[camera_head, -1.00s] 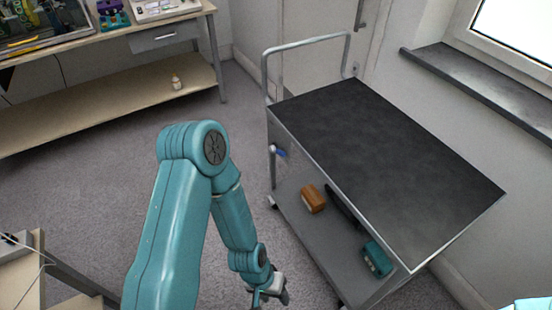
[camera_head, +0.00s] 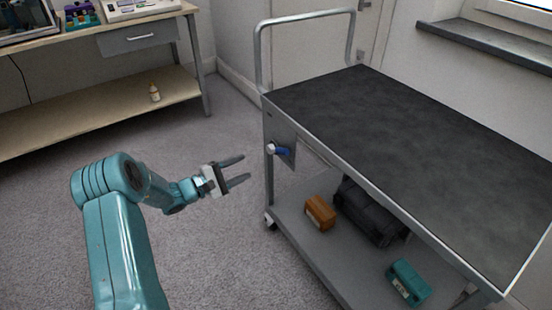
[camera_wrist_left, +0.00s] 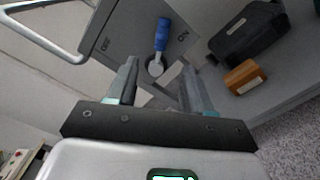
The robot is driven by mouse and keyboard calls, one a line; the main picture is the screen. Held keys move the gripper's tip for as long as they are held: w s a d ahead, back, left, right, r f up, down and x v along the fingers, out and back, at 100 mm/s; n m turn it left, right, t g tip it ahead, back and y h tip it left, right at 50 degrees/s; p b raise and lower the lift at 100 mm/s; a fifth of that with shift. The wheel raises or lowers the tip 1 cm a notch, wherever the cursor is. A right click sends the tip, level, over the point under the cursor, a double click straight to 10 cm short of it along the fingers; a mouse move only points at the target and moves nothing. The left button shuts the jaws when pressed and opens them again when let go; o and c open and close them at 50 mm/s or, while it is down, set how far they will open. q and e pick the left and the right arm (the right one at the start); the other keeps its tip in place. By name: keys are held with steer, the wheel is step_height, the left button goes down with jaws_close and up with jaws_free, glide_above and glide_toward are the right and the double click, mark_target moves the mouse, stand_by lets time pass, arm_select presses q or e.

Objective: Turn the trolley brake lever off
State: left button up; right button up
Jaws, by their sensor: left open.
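The trolley (camera_head: 400,140) has a dark top and a lower shelf. Its brake lever (camera_head: 281,151) has a blue handle and a pale pivot on a grey plate at the near left end. In the left wrist view the lever (camera_wrist_left: 162,36) points up from its pivot, nearer the ON label than the OFF label. My left gripper (camera_head: 246,169) is open and empty, left of the lever and pointing towards it, apart from it. In the left wrist view its fingers (camera_wrist_left: 160,66) lie either side of the pivot in the picture. My right gripper is not in view.
The trolley shelf holds an orange-brown box (camera_head: 320,212), a black bag (camera_head: 370,212) and a teal box (camera_head: 408,283). The trolley's push handle (camera_head: 305,17) rises at the back left. Floor between is clear.

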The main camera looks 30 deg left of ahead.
mark_target(280, 152)
arm_select(q)
steer(key=b+x, duration=0.2)
steer(key=x, duration=1)
steer(key=shift+d+f, duration=0.1)
steer(key=shift+d, duration=0.15)
steer(key=shift+w+d, duration=0.1)
steer(key=shift+w, duration=0.25)
jaws_close()
